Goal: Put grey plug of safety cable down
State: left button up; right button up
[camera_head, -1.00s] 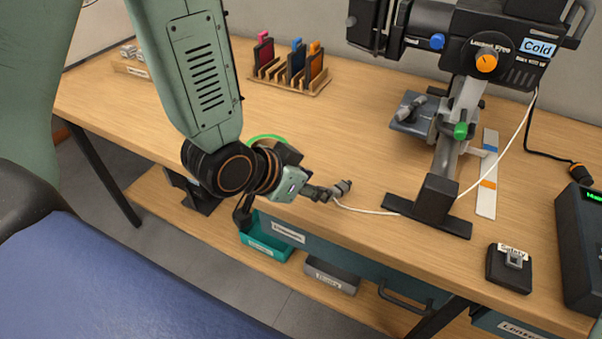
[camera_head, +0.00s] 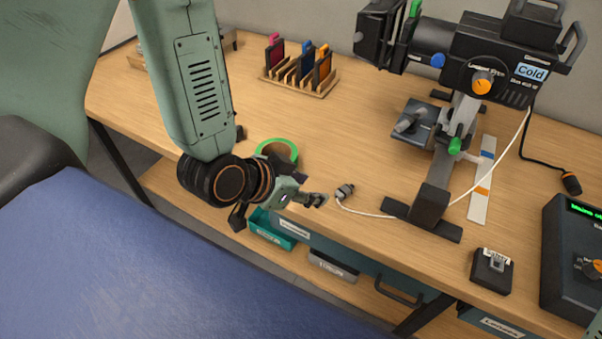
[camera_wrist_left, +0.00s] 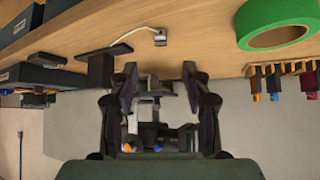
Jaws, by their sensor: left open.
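The grey plug (camera_head: 345,191) of the safety cable lies on the wooden bench top near its front edge. Its white cable (camera_head: 370,213) runs right towards the lamp stand's foot. My left gripper (camera_head: 318,200) is open and empty, a little to the left of the plug and apart from it. The plug also shows in the left wrist view (camera_wrist_left: 160,38), beyond the open fingers (camera_wrist_left: 160,85) and not between them. My right gripper is in neither view.
A lamp (camera_head: 480,60) stands on a dark foot (camera_head: 430,208) to the right. A green tape roll (camera_head: 277,150) lies behind my left gripper. A rack of coloured filters (camera_head: 300,80) stands at the back. A black safety box (camera_head: 492,270) sits front right.

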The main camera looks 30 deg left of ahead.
pick_arm(q)
jog(key=s+a+f+n+g+y, duration=0.2)
jog(key=s+f+g, duration=0.2)
jog(key=s+f, duration=0.4)
jog(key=s+a+f+n+g+y, duration=0.1)
jog(key=s+a+f+n+g, duration=0.1)
jog(key=s+f, duration=0.6)
jog(key=s+n+g, duration=0.1)
jog(key=s+g, duration=0.1)
jog(key=s, duration=0.4)
jog(key=shift+a+f+y, duration=0.2)
jog(key=shift+a+y, duration=0.1)
jog(key=shift+y, duration=0.1)
notch_tip(320, 180, down, 12)
jog(key=b, duration=1.2)
jog(key=shift+f, duration=0.15)
